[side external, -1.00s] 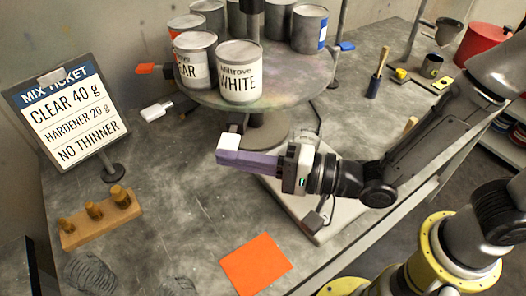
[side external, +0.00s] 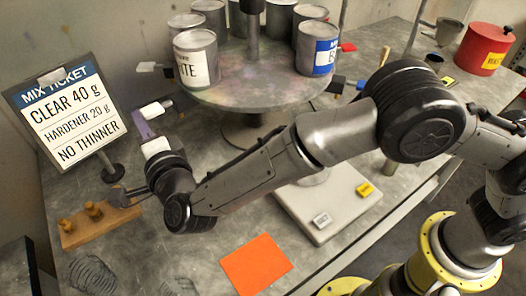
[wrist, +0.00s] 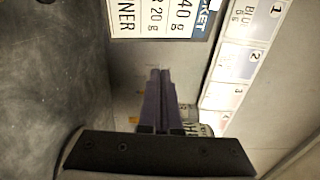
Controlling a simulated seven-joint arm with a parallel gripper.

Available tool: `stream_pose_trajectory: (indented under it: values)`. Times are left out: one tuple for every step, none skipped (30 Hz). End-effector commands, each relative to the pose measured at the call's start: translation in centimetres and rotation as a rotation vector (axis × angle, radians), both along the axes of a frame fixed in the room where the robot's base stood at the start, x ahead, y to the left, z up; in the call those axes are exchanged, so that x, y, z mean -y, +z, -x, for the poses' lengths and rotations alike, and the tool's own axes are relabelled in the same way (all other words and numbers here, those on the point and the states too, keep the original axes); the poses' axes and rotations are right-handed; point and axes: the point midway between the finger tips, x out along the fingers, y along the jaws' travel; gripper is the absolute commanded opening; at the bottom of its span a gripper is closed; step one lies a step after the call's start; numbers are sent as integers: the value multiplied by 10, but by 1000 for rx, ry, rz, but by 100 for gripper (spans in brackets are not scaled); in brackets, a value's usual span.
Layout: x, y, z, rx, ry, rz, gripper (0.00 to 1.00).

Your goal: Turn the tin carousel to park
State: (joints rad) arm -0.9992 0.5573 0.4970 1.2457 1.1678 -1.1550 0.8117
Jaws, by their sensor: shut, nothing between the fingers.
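The tin carousel (side external: 285,94) is a round grey turntable bearing several metal tins. A tin labelled white (side external: 197,60) is at its front left and a blue-labelled tin (side external: 318,50) at its right. My gripper (side external: 140,117) has purple fingers, shut and empty, beside the front-left handle; contact cannot be told. The fingers also show in the wrist view (wrist: 160,73).
The mix ticket sign (side external: 66,110) stands just left of my gripper. A wooden block with brass weights (side external: 95,222) lies below it, partly behind my wrist. A pale scale (side external: 325,205) and orange sheet (side external: 256,264) lie in front. A red pot (side external: 484,48) stands back right.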

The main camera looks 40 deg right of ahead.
Motion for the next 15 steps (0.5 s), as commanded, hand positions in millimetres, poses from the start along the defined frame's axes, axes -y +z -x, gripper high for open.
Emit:
stream_pose_trajectory:
  values:
    - [11, 1, -13, 5, -62, -7, 0]
    - [11, 1, -17, 5, -75, -6, 0]
    - [11, 1, -21, 4, -92, -6, 0]
    - [10, 1, -24, 4, -103, -5, 0]
    - [10, 1, -27, 4, -115, -6, 0]
    - [10, 0, -30, 4, -127, -4, 0]
    - [10, 0, -33, 4, -136, -5, 0]
    - [10, 0, -35, 3, -144, -5, 0]
    - [10, 0, -37, 3, -154, -4, 0]
    - [10, 1, -39, 3, -160, -5, 0]
    - [10, 1, -40, 3, -165, -5, 0]
    - [10, 0, -42, 2, -172, -4, 0]
    - [10, 0, -43, 2, -176, -3, 0]
    - [11, 0, -43, 2, -179, -3, 0]
    - [11, 0, -44, 2, -183, -4, 0]
